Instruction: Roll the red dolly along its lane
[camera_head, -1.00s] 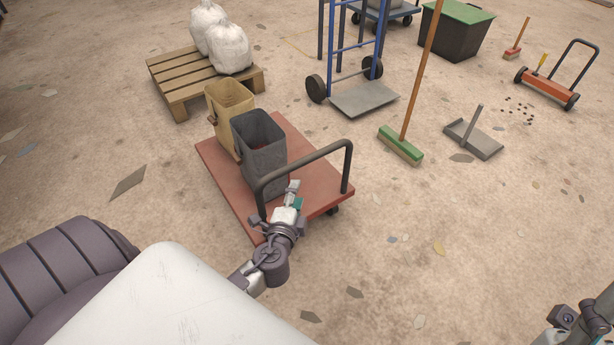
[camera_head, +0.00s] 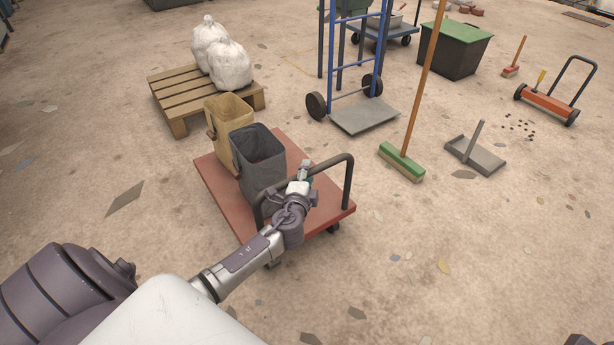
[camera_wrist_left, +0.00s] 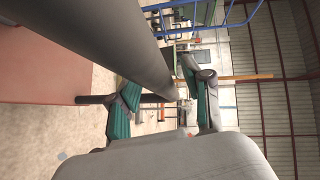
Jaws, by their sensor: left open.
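The red dolly (camera_head: 222,190) stands on the floor left of centre in the head view, with a dark push handle (camera_head: 335,161) at its near right end. It carries a yellow-tan bin (camera_head: 226,110) and a dark grey bin (camera_head: 258,160). My left gripper (camera_head: 304,176) is open at the handle's top bar. In the left wrist view the dark bar (camera_wrist_left: 115,40) runs between the open green-padded fingers (camera_wrist_left: 158,97); I cannot tell whether they touch it.
A wooden pallet (camera_head: 185,97) with white sacks (camera_head: 229,63) stands behind the dolly. A blue hand truck (camera_head: 362,115), a green broom (camera_head: 401,163) and a dustpan (camera_head: 475,155) are to the right. The floor in front and right of the dolly is mostly clear.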

